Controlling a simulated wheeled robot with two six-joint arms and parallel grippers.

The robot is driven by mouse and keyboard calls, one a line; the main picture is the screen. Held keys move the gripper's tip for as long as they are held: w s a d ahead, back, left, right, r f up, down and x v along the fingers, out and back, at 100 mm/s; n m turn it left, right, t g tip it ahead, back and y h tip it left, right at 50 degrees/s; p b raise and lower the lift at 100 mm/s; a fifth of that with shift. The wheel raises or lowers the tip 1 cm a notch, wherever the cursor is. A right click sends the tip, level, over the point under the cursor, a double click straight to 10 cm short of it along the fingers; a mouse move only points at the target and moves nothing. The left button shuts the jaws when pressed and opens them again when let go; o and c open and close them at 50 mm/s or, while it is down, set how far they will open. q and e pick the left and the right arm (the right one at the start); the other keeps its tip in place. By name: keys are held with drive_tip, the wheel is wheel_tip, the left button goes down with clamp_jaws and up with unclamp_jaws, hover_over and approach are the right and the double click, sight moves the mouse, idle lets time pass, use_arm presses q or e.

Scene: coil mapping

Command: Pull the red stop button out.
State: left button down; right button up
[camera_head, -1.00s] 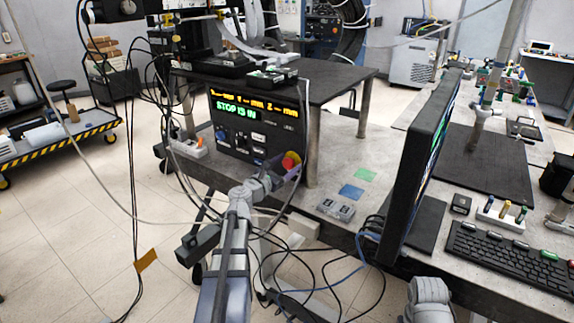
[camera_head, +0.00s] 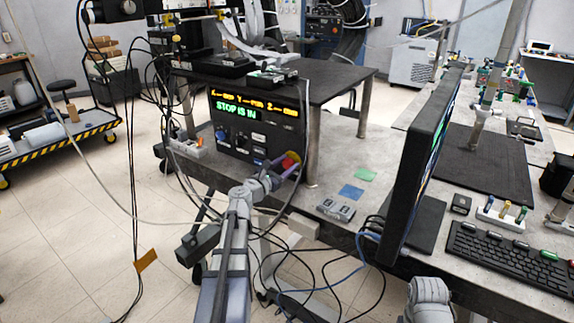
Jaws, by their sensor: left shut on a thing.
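The red stop button (camera_head: 290,160) is on the lower right of a black control box (camera_head: 232,140). The box's display reads "STOP IS IN" in green under a line of orange text. My left arm reaches up from the bottom, and my left gripper (camera_head: 287,168) is at the button, shut on it. Its fingers hide part of the button. My right gripper is not visible; only a grey part of my right arm shows at the bottom right edge.
The box stands under a dark raised platform (camera_head: 330,78) on a grey bench. Loose cables hang around my left arm. Green and blue squares (camera_head: 351,191) lie on the bench.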

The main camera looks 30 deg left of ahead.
use_arm(q)
drive_tip(key=shift+s, duration=0.1)
idle(0.5)
drive_tip(key=shift+s, duration=0.85)
drive_tip(key=shift+c, duration=1.5)
unclamp_jaws()
drive_tip(key=s, duration=0.7)
drive_tip(key=shift+s+a, duration=0.35)
drive_tip(key=shift+s, duration=0.05)
